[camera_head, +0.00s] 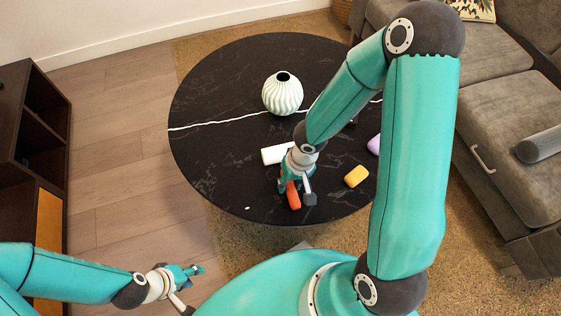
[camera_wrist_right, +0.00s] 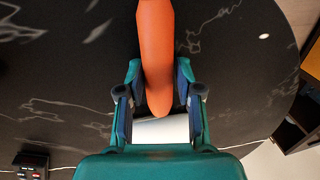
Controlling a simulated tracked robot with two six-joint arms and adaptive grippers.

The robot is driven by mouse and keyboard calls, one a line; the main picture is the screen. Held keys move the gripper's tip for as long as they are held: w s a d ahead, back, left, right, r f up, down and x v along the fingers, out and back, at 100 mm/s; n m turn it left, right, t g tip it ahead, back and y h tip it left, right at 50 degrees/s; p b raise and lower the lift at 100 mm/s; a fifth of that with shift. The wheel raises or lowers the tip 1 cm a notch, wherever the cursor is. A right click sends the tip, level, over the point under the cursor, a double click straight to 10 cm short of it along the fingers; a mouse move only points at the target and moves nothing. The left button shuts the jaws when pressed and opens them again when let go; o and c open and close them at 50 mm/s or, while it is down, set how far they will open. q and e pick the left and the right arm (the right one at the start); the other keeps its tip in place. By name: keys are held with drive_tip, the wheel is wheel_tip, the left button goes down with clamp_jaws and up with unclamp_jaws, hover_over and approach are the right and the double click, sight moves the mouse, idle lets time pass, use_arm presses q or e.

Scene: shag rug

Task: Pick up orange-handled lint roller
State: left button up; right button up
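The lint roller lies on the dark round table, with its orange handle (camera_head: 294,197) toward me and its white roll (camera_head: 273,155) further back. My right gripper (camera_head: 298,191) is over the handle from above. In the right wrist view the orange handle (camera_wrist_right: 157,50) runs between the two fingers of my right gripper (camera_wrist_right: 160,98), with gaps visible on both sides. The white roll (camera_wrist_right: 160,130) shows behind the fingers, partly hidden by the gripper body. My left gripper (camera_head: 190,286) is open and empty, off to the left of the table.
On the black marbled table (camera_head: 225,165) stand a pale ribbed vase (camera_head: 282,94), a yellow block (camera_head: 357,176) and a lilac item (camera_head: 374,145) partly behind my arm. A dark device (camera_wrist_right: 32,163) shows in the wrist view. A grey sofa (camera_head: 510,105) is at right.

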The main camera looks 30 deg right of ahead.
clamp_jaws()
drive_tip(key=shift+r, duration=0.15)
